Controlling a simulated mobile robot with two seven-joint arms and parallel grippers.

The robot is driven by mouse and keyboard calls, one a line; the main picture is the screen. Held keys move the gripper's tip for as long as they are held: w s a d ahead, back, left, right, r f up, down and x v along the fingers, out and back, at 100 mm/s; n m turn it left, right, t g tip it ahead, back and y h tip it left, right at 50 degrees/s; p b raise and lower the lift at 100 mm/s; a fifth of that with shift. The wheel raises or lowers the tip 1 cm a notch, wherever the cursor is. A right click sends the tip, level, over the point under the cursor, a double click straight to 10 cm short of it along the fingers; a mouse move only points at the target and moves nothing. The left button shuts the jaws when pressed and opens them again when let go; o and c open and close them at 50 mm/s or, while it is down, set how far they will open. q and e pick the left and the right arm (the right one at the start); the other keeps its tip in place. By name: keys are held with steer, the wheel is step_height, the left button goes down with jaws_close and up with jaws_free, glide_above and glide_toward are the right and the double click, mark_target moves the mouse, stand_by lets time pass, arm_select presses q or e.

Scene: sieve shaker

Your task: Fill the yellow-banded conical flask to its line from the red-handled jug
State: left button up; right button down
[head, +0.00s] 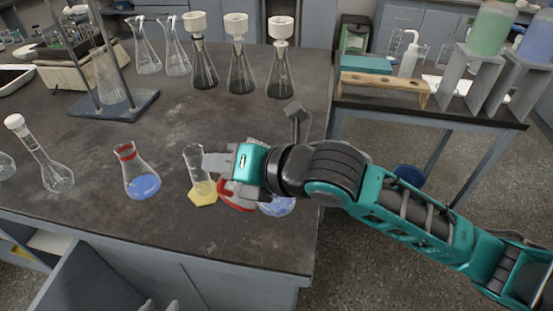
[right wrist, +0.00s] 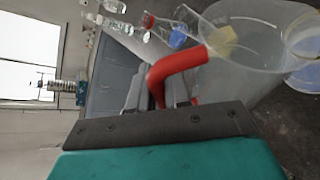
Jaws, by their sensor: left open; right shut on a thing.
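My right gripper (head: 218,162) is shut on the red handle (right wrist: 180,68) of a clear jug (right wrist: 250,62); in the head view the handle (head: 236,195) shows below the gripper, and my arm hides most of the jug. Blue liquid (head: 278,205) shows beneath my right wrist; whether it is in the jug or another vessel I cannot tell. I cannot make out a yellow band on any conical flask. A conical flask with a red band (head: 142,178) holds blue liquid and stands upright to the left. My left gripper (head: 160,304) is open and empty at the bottom edge, partly cut off.
A measuring cylinder (head: 195,163) with a yellow base stands close beside my right gripper. A stoppered flask (head: 50,168) stands further left. Several funnel-topped flasks (head: 240,72) and a stand (head: 115,103) are at the back. The bench's middle is clear.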

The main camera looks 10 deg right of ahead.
steer(key=shift+r, duration=0.3)
stand_by(0.6)
steer(key=shift+w+d+r+m, duration=0.1)
steer(key=shift+d+r+m, duration=0.1)
steer(key=shift+m, duration=0.1)
stand_by(1.6)
steer(key=f, duration=0.1)
steer(key=a+f+n, duration=0.1)
steer(key=s+f, duration=0.1)
steer(key=shift+a+f+n+h, duration=0.1)
steer(key=shift+a+n+h, duration=0.15)
steer(key=shift+n+h, duration=0.15)
steer(key=shift+s+a+f+n+t+h+p, duration=0.15)
steer(key=shift+s+a+f+n+t+h, duration=0.5)
steer(key=shift+f, duration=0.8)
steer(key=shift+s+a+f+n+t+h+p, duration=0.1)
steer(key=shift+s+a+f+n+t+h, duration=0.3)
steer(key=shift+a+f+n, duration=0.75)
steer(key=shift+s+a+f+n+t+h+p, duration=0.15)
steer(key=shift+s+a+f+n+t+h, duration=0.3)
steer(key=shift+f, duration=1.25)
steer(key=shift+s+d, duration=0.15)
